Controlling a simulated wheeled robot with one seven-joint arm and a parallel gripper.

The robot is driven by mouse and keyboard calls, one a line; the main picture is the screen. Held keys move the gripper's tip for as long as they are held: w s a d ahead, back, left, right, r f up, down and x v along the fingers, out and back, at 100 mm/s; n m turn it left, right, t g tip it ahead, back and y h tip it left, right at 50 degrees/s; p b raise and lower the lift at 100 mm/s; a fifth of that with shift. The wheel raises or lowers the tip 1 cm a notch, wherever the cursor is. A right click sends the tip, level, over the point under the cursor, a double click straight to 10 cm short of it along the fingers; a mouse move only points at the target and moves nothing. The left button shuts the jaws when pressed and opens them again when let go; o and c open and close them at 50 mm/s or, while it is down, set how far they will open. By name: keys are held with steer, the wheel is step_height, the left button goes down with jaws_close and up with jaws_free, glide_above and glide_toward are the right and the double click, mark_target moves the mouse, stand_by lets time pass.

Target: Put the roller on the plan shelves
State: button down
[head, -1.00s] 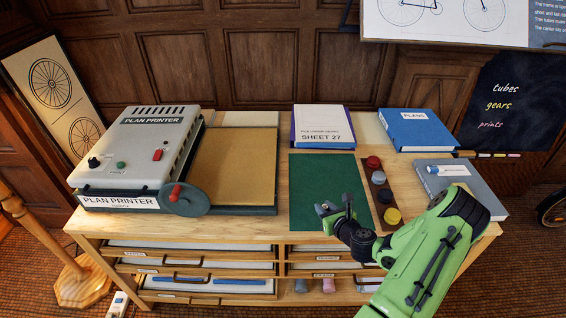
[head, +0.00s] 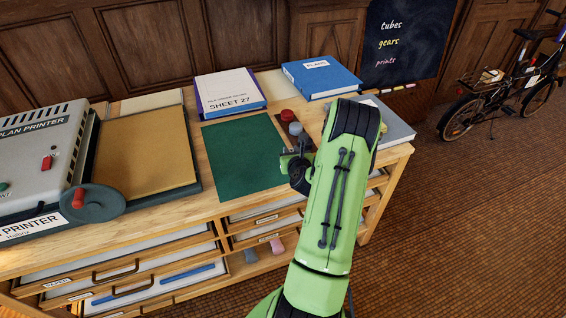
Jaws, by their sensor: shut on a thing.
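My gripper (head: 292,160) is beside the right edge of the green mat, above the worktop, partly hidden behind my green arm. It is shut on a small dark grey thing, which I take to be the roller; its shape is mostly hidden by the jaws and arm. The plan shelves (head: 222,238) are the open wooden bays under the worktop, left of my arm. They have labelled drawers with dark handles and a lower level holding blue, grey and pink rolls. My gripper is above and behind the shelf fronts, apart from them.
The plan printer (head: 38,160) with its crank wheel is at the left. A tan board (head: 145,150), green mat (head: 240,160), SHEET 27 book (head: 230,92), blue PLANS binder (head: 320,77) and grey book (head: 392,125) cover the worktop. Floor right of the bench is clear before a bicycle (head: 480,100).

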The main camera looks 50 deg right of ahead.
step_height(320, 180, down, 4)
steer(key=shift+f+b, duration=0.15)
steer(key=shift+b, duration=0.75)
steer(key=c, duration=0.9)
jaws_free()
steer(key=shift+s+r, duration=0.1)
steer(key=shift+r, duration=0.1)
